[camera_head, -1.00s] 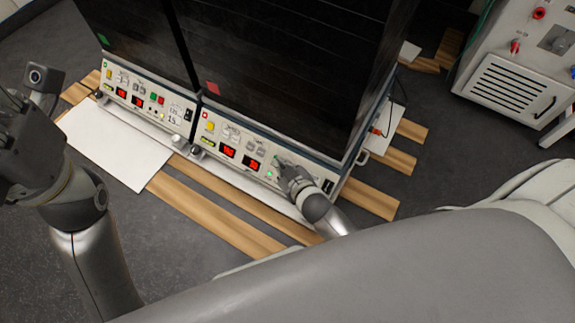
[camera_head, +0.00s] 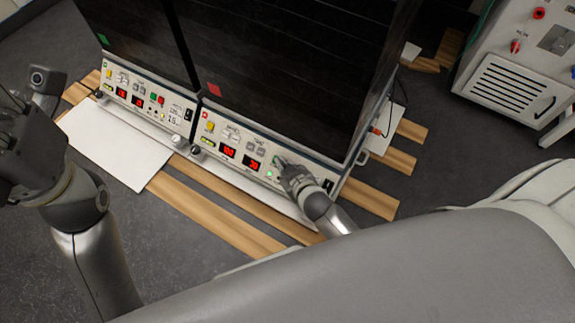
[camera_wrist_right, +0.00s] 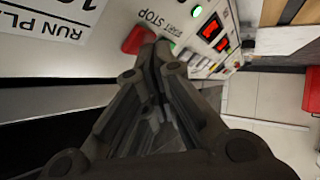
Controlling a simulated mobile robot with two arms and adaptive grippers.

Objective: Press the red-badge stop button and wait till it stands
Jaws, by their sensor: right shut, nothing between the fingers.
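The red-badge shaker is the right-hand unit, with a red square (camera_head: 214,89) on its dark front and a control panel (camera_head: 214,142) below. My right gripper (camera_head: 281,161) is shut and empty at the right part of this panel. In the right wrist view its closed fingertips (camera_wrist_right: 155,48) are beside the red stop button (camera_wrist_right: 134,41), near the START STOP lettering; I cannot tell whether they touch it. A green lamp (camera_wrist_right: 197,10) is lit. The left display (camera_head: 228,151) and right display (camera_head: 251,162) glow red. My left gripper (camera_head: 18,145) is at the left edge, its fingertips unclear.
The green-badge shaker's panel (camera_head: 122,93) adjoins on the left, with its own lit displays. A white board (camera_head: 115,150) and wooden slats (camera_head: 215,215) lie on the floor in front. A grey cabinet (camera_head: 510,85) stands at the far right.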

